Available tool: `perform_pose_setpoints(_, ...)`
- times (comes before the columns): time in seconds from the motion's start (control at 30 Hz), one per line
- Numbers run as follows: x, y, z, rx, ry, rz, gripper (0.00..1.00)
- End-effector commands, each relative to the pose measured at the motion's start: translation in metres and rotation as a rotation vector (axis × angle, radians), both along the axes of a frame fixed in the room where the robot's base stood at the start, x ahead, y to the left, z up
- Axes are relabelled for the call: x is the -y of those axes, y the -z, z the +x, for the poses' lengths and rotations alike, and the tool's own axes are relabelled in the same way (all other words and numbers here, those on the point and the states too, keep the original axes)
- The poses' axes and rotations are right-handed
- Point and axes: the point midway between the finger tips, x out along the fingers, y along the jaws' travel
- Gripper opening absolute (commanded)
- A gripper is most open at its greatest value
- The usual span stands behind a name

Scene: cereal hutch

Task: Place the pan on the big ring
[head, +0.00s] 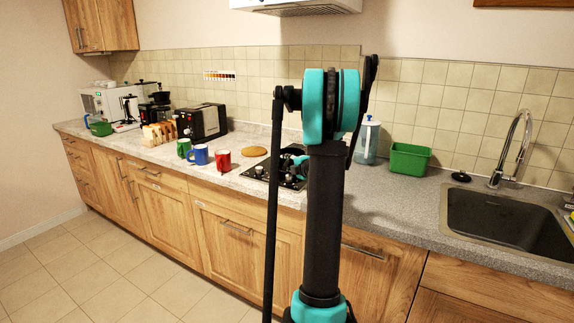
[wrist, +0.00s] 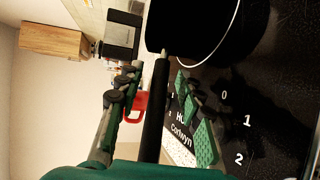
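The black pan (wrist: 190,22) shows at the top of the wrist view, cut off by the frame edge. Its dark handle (wrist: 154,115) runs down between the two fingers of my gripper (wrist: 158,78). The fingers are open, with gaps visible on both sides of the handle. The black hob (wrist: 270,110) has printed numbers and lettering. A thin white arc (wrist: 228,42) curves beside the pan; I cannot tell whether it is a ring marking or the pan's edge.
A red mug (head: 222,161), a blue mug (head: 198,155) and a green mug (head: 183,147) stand left of the hob. A toaster (head: 203,122) is farther left. A green tub (head: 409,160) and sink (head: 500,215) are right.

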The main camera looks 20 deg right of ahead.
Motion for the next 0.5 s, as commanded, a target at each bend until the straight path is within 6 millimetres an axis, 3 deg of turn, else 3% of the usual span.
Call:
perform_pose_setpoints(0.23, 0.002, -0.005, -0.010, 0.000, 0.002, 0.000, 0.37)
perform_pose_setpoints(0.5, 0.010, -0.017, -0.062, 0.000, 0.003, 0.000, 0.37)
